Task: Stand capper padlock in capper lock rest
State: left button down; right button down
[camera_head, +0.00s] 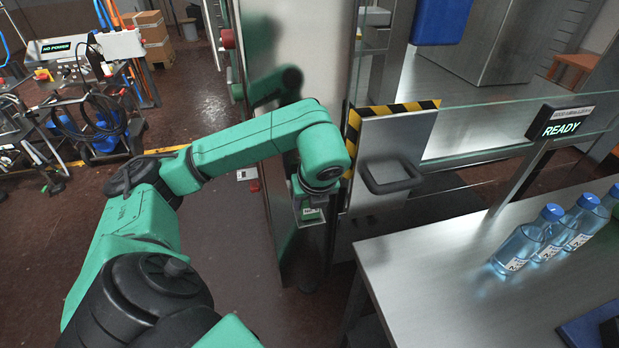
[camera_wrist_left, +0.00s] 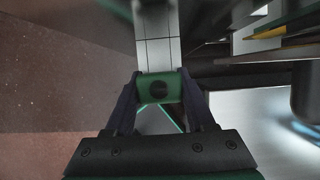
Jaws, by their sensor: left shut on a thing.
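The capper padlock (camera_wrist_left: 153,88) is a small green block with a dark round spot, held between my left gripper's two dark fingers in the left wrist view. In the head view my left gripper (camera_head: 311,207) points down beside the steel cabinet, left of the hatch panel with the black handle. A little green of the padlock (camera_head: 312,214) shows there at its tip. A pale metal strip with dark lines (camera_wrist_left: 157,35) lies just beyond the padlock in the left wrist view. I cannot tell whether it is the capper lock rest or whether the padlock touches it. My right gripper is out of view.
The hatch panel (camera_head: 388,165), edged in black and yellow stripes, stands right of my gripper. A cart with cables (camera_head: 80,110) stands at far left; dark floor lies between.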

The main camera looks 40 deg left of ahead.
pick_arm(q)
jog(key=shift+f+b, duration=0.2)
jog(key=shift+b, duration=0.15)
dwell(0.3)
jog(key=shift+c, duration=0.8)
grip_release()
jog(key=v, duration=0.2)
jog(key=shift+s+d+r, duration=0.1)
jog(key=shift+d+r, duration=0.1)
jog(key=shift+r, duration=0.2)
jog(key=p+v, duration=0.8)
jog(key=v, duration=0.3)
jog(key=shift+r, duration=0.25)
